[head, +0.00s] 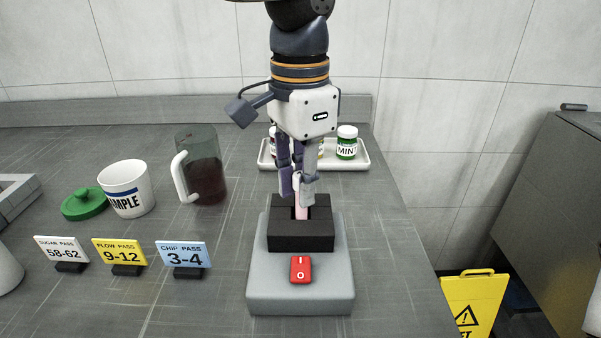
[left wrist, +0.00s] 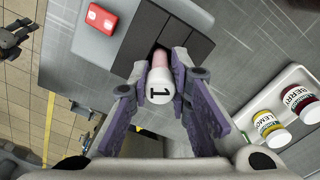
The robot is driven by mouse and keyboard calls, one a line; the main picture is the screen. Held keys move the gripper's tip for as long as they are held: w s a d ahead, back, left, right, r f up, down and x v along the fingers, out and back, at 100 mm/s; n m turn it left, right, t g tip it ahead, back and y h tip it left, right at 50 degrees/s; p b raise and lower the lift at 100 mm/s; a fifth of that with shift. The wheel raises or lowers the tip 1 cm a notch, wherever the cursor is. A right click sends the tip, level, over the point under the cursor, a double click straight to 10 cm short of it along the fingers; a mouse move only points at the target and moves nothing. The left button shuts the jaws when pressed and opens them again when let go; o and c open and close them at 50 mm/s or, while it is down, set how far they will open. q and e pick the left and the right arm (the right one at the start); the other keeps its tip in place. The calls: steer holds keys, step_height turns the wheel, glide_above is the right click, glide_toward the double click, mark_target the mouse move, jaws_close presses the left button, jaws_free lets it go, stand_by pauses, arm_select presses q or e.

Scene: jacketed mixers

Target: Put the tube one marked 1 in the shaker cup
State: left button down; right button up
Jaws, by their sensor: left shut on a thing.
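The tube marked 1 (left wrist: 160,90) has a white cap with a black 1 and a pink body. My left gripper (head: 304,190) is shut on it near the cap, above the shaker. The pink body of the tube (head: 302,212) points down into the dark opening of the black shaker cup (head: 300,241). How deep its lower end sits is hidden. The cup stands on a grey shaker base (head: 300,295) with a red switch (head: 301,269). The cup also shows in the left wrist view (left wrist: 150,32). My right gripper is in neither view.
A white tray (head: 356,164) with several small jars, one a green mint jar (head: 347,143), stands behind the shaker. A jug (head: 205,165), a sample cup (head: 126,190), a green lid (head: 84,204) and three sign cards (head: 120,255) stand to the left.

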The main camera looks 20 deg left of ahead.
arm_select(q)
steer(key=c, duration=0.9)
jaws_free()
steer(key=shift+c, duration=0.2)
steer(key=shift+r, duration=3)
